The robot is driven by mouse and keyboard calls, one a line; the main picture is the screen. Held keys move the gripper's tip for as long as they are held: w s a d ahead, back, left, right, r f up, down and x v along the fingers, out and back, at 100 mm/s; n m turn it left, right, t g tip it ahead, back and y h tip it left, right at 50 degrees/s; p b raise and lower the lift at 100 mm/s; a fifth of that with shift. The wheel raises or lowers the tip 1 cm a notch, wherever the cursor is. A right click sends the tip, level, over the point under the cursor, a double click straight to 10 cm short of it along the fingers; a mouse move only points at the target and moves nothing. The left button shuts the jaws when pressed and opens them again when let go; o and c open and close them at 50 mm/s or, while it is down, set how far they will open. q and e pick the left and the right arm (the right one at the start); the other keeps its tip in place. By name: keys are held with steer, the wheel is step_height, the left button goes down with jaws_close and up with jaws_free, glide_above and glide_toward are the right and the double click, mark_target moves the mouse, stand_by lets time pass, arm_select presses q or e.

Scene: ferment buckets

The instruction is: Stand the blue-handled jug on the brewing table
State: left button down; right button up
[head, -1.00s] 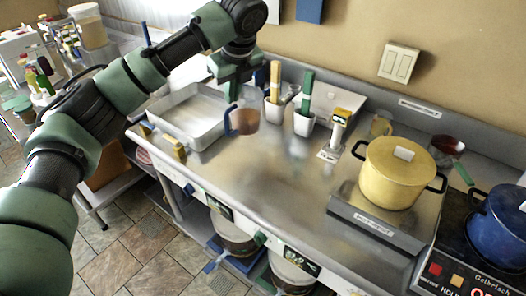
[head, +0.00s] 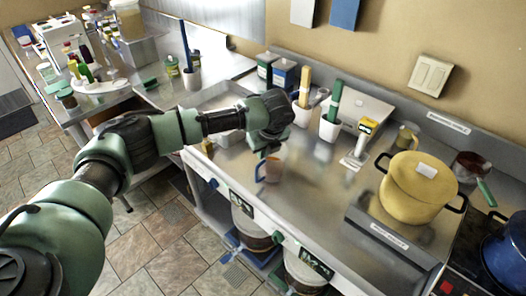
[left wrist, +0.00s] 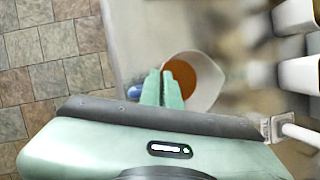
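The blue-handled jug (head: 273,169) is a small cup shape with reddish-brown contents, and its blue handle faces left. My left gripper (head: 261,161) points down and is shut on the handle. The jug looks upright over the front part of the steel brewing table (head: 310,190); I cannot tell whether its base touches the surface. In the left wrist view the green fingers (left wrist: 165,90) are close together beside the jug's pale rim (left wrist: 209,88), with a bit of blue handle showing to their left. My right gripper is not in view.
A yellow lidded pot (head: 412,190) stands on a plate at the right, with a blue pot (head: 506,245) beyond. White holders (head: 330,128) with upright tools line the back. A steel tray (head: 218,98) is partly behind my arm. The table's middle is clear.

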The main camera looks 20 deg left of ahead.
arm_select(q)
steer(key=shift+f, duration=0.45)
steer(key=c, duration=1.6)
jaws_free()
steer(key=shift+c, duration=0.2)
steer(key=b+v, duration=0.2)
steer(key=v, duration=1)
